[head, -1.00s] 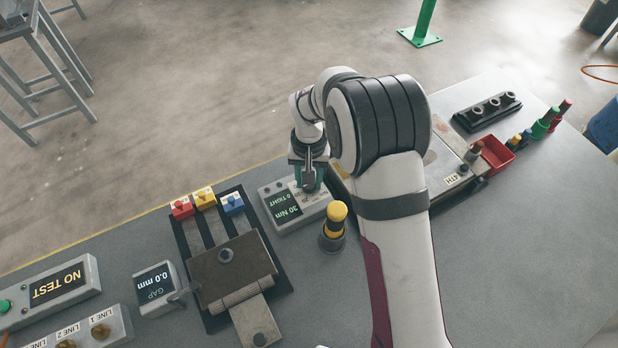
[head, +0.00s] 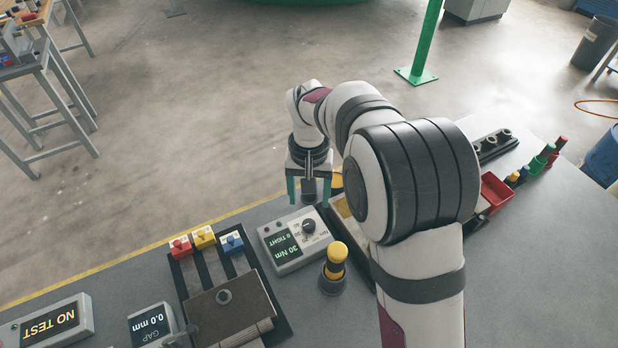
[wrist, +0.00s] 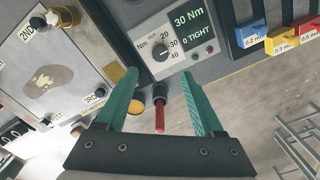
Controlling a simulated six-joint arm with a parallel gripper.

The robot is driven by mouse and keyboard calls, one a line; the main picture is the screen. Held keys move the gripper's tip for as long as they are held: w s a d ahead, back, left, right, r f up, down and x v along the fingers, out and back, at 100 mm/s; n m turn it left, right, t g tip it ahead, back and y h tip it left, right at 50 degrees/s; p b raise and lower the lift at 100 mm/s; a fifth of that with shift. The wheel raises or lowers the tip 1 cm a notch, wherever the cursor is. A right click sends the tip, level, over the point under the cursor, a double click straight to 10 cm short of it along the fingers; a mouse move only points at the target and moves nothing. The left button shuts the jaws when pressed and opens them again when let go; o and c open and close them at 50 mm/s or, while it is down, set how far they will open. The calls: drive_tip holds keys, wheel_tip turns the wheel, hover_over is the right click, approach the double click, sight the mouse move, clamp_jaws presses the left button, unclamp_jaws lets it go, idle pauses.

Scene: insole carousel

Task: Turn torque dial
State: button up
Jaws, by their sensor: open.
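The torque box (head: 293,241) is a light grey case near the back edge of the bench, with a dark display reading 30 Nm and 0 TIGHT. Its torque dial (head: 308,226) is a dark round knob at the box's right end. In the wrist view the dial (wrist: 160,52) sits inside a scale, its mark on the side of the printed 20 to 40 numbers. My gripper (head: 309,192) is open and empty, with teal fingers, above and behind the box, clear of the dial. In the wrist view the fingers (wrist: 160,98) stand apart below the dial.
A yellow-topped post (head: 335,262) stands just in front of the box. A fixture with red, yellow and blue blocks (head: 205,238) lies to its left. A red bin (head: 496,192) is at the right. A red-tipped tool (wrist: 160,115) shows between the fingers in the wrist view.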

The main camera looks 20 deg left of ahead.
wheel_tip(320, 180, up, 7)
drive_tip(key=shift+f, duration=0.2)
